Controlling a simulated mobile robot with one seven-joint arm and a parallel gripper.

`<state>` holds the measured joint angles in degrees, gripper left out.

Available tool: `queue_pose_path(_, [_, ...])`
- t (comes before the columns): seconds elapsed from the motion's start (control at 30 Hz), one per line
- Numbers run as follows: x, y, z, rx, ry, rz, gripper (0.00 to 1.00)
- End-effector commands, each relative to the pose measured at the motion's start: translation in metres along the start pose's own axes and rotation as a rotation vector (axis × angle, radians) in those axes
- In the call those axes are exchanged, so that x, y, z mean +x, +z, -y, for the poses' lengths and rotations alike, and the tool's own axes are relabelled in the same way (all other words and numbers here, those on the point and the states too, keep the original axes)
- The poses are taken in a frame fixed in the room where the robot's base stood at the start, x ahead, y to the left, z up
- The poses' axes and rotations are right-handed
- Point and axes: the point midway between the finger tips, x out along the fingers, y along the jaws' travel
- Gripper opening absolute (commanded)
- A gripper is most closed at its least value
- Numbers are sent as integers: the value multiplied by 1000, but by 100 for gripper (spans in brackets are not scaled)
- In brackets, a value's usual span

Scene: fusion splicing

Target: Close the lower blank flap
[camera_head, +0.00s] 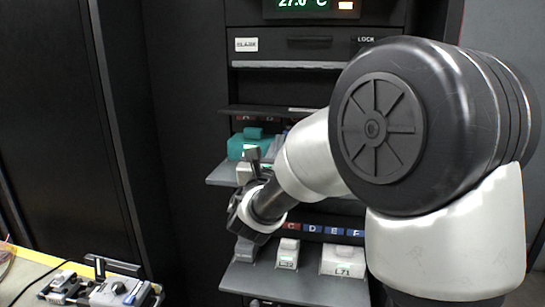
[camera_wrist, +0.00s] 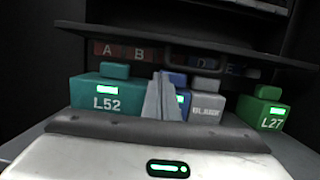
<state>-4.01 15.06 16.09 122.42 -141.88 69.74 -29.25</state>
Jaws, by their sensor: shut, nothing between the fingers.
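A dark flap (camera_head: 262,110) juts out level above the upper shelf of the black rack. In the wrist view a dark flap (camera_wrist: 200,45) with a handle stands out above slots lettered A, B, D and E. No readable lettering marks either as the lower blank flap. My gripper (camera_wrist: 165,85) is shut and empty. Its grey fingertips are together in front of the boxes, below the flap and apart from it. In the head view my arm hides the fingertips and much of the rack's right side.
The upper shelf (camera_head: 222,176) holds a teal box L52 (camera_wrist: 98,94), a grey box (camera_wrist: 206,106) and a green box L27 (camera_wrist: 262,112). A lower shelf (camera_head: 300,290) bears white modules (camera_head: 343,260). A bench with a device (camera_head: 118,292) stands at lower left.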

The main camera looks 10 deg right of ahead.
Motion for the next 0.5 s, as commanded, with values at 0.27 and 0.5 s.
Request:
queue_pose_path(0.27, [11,34,1,2,-1,2,0])
queue_pose_path(0.5, [12,40,0,1,0,0,0])
